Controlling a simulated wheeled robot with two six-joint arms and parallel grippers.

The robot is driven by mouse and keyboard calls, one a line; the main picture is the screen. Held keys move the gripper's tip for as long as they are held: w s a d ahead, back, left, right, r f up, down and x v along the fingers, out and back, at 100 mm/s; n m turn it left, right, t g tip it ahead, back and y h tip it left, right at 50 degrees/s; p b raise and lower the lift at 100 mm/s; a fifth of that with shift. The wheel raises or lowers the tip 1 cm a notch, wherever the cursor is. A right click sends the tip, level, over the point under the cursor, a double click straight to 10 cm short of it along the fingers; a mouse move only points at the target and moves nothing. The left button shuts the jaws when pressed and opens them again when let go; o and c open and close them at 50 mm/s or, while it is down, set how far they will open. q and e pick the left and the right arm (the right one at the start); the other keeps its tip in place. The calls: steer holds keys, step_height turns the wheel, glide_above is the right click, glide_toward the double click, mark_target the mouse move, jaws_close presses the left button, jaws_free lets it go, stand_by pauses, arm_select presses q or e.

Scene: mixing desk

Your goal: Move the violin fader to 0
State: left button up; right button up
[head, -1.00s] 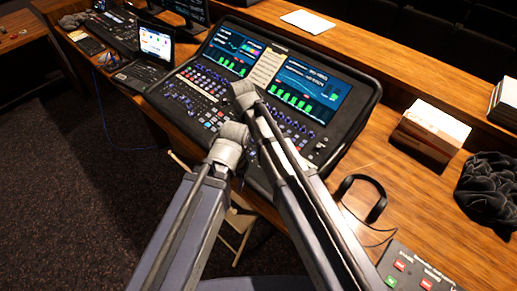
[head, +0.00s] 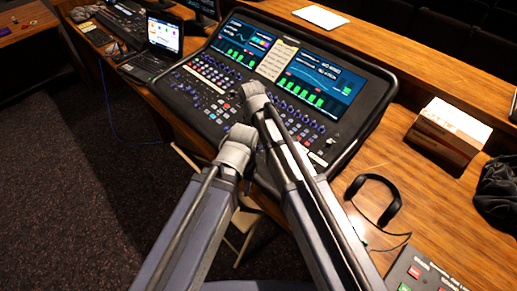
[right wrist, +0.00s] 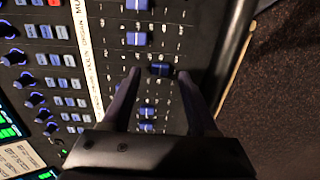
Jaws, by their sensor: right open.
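The mixing console (head: 352,131) stands on the wooden desk in the head view, under my arm links. In the right wrist view its fader strip has several dark blue fader caps. One fader cap (right wrist: 160,69) lies between the fingertips of my right gripper (right wrist: 158,75), which is open with a finger on each side of it. I cannot tell whether the fingers touch the cap. My right fingertips are hidden in the head view. My left gripper does not show.
Other fader caps sit close by, two above (right wrist: 137,38) and two below (right wrist: 147,112) in the right wrist view. Rotary knobs (right wrist: 34,99) lie to the left.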

steer(key=shift+f+b, duration=0.5)
steer(key=shift+f, duration=0.45)
steer(key=shift+c, duration=0.3)
jaws_close()
stand_by(0.4)
